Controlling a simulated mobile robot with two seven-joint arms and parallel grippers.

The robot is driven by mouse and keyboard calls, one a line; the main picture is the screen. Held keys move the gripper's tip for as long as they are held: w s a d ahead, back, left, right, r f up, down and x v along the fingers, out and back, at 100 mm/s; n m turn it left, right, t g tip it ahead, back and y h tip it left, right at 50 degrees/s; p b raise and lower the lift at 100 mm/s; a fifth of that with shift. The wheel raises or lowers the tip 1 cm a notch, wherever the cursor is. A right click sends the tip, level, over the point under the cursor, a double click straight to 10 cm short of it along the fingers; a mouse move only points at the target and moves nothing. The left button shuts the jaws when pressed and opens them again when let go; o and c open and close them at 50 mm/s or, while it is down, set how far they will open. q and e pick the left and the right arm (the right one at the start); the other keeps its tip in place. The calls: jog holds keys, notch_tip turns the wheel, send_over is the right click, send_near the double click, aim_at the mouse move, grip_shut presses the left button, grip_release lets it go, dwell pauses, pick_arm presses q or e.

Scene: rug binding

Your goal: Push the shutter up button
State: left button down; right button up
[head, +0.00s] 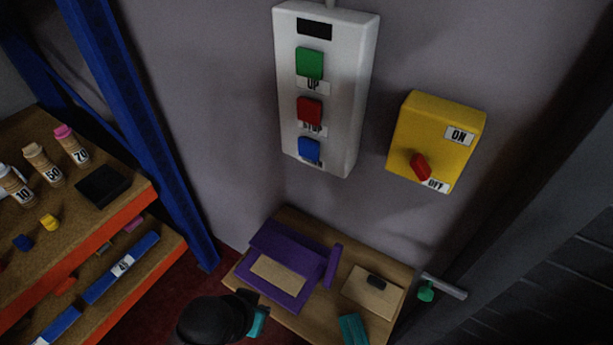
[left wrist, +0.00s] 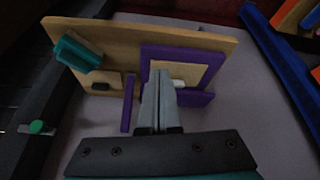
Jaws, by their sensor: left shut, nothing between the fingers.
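The white control box (head: 344,100) hangs on the grey wall in the head view. It carries a green button (head: 309,63) labelled UP, a red button (head: 309,111) with a partly hidden label, and a blue button (head: 309,150) below. My left gripper is low in the head view, below the box and well apart from the buttons; its fingertips are hard to make out there. In the left wrist view my left gripper (left wrist: 161,78) is shut and empty, with the purple-framed board behind its fingers. My right gripper is not in view.
A yellow ON/OFF switch box (head: 437,135) with a red knob is right of the control box. Below is a wooden board (head: 330,240) with a purple frame (head: 290,250) and a teal block (head: 352,330). A blue post (head: 150,130) and shelves stand left. Wall space before the buttons is clear.

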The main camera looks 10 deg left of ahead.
pick_arm(q)
jog(key=w+d+r+n+t+h+p, duration=0.1)
jog(key=w+d+r+t+h, duration=0.2)
jog(key=r, duration=0.5)
jog(key=w+d+r+n+t+h+p, duration=0.15)
jog(key=w+d+r+t, duration=0.25)
jog(key=r, duration=0.5)
jog(key=w+d+r+n+t+h, duration=0.1)
jog(key=w+d+r+t+h, duration=0.25)
jog(key=r, duration=0.45)
notch_tip(320, 180, up, 8)
jog(key=w+a+n+t+y, duration=0.1)
jog(key=w+n+t+y, duration=0.15)
jog(key=n+t, duration=0.3)
jog(key=n+t+y, duration=0.4)
jog(key=n+y, duration=0.6)
jog(key=n, duration=0.3)
send_near(309, 64)
jog(key=s+a+r, duration=0.4)
jog(key=r, duration=0.1)
jog(key=shift+a+f+n+g+y, duration=0.25)
jog(key=shift+a+n+g+y, duration=0.25)
jog(key=shift+n+y, duration=0.55)
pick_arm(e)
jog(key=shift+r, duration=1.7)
pick_arm(q)
jog(key=shift+a, duration=0.1)
